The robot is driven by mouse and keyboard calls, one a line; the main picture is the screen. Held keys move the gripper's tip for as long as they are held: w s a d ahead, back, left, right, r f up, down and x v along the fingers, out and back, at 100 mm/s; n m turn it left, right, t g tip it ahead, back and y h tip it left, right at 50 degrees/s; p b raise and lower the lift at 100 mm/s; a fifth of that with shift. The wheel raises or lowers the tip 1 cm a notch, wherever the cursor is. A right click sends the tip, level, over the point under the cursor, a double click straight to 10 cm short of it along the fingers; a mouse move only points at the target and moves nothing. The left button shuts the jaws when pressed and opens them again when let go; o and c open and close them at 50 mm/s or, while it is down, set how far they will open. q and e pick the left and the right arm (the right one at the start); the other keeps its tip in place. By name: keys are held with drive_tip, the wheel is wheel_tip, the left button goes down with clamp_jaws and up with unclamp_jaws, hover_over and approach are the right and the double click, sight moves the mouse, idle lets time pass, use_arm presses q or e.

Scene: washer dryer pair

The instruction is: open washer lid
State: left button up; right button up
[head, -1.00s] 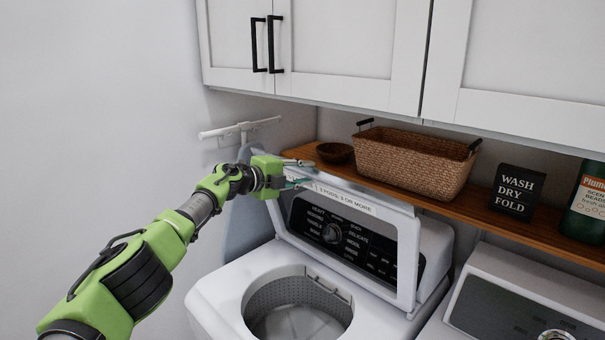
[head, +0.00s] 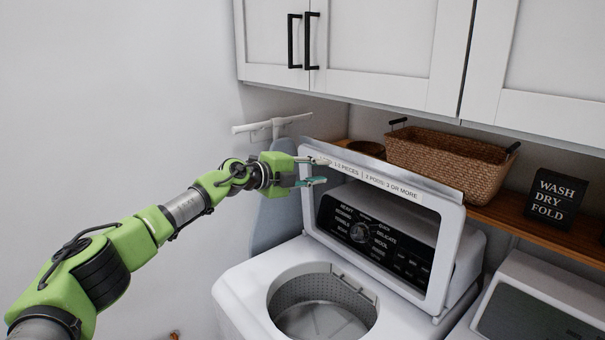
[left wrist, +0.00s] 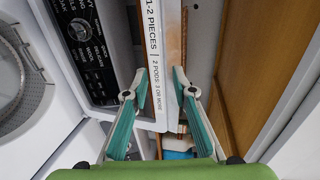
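The white washer (head: 240,300) stands at the lower middle of the head view with its drum opening uncovered. Its lid (head: 452,245) stands raised and steep at the back, a frame through which the dark control panel (head: 375,235) shows. A label strip runs along the lid's top edge. My left gripper (head: 320,171) is at the lid's upper left corner, its fingers spread. In the left wrist view, the fingertips (left wrist: 160,84) lie on either side of the lid's labelled edge (left wrist: 170,45); contact is unclear. My right gripper is not in view.
A wooden shelf (head: 500,217) behind the lid holds a wicker basket (head: 445,165) and a black sign (head: 553,200). White cabinets (head: 380,50) hang above. A second machine (head: 540,300) is at the right. A white rail (head: 272,125) is on the wall.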

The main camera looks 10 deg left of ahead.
use_arm(q)
drive_tip(key=shift+v, duration=2.75)
